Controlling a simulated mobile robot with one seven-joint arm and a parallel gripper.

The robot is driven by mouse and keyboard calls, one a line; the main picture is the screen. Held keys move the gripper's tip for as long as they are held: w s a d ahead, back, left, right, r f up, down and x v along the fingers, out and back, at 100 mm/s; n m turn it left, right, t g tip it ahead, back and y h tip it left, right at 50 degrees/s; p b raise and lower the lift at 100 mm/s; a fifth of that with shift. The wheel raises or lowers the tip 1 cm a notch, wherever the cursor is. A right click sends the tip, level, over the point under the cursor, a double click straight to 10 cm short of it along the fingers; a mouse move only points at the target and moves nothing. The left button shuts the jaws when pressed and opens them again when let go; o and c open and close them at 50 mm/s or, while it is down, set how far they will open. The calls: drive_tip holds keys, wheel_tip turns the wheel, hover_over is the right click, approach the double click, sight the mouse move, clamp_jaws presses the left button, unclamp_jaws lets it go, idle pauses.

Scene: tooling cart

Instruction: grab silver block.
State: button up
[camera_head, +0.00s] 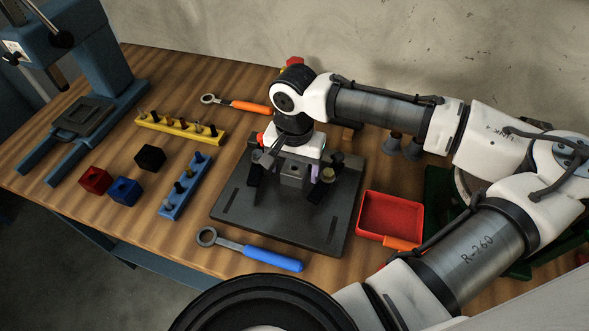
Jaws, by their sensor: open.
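A small grey block, which looks like the silver block (293,173), sits on the dark fixture plate (290,228) near its middle. My gripper (287,182) points down over it from above. Its dark fingers are open and apart, one on each side of the block in this view. Whether either finger touches the block I cannot tell. The gripper body hides the top and back of the block.
A red tray (390,218) stands right of the plate, a blue-handled wrench (262,256) in front. An orange-handled wrench (245,105) lies behind.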

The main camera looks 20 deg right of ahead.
drive_tip(key=c, duration=1.2)
drive_tip(key=shift+r, duration=0.1)
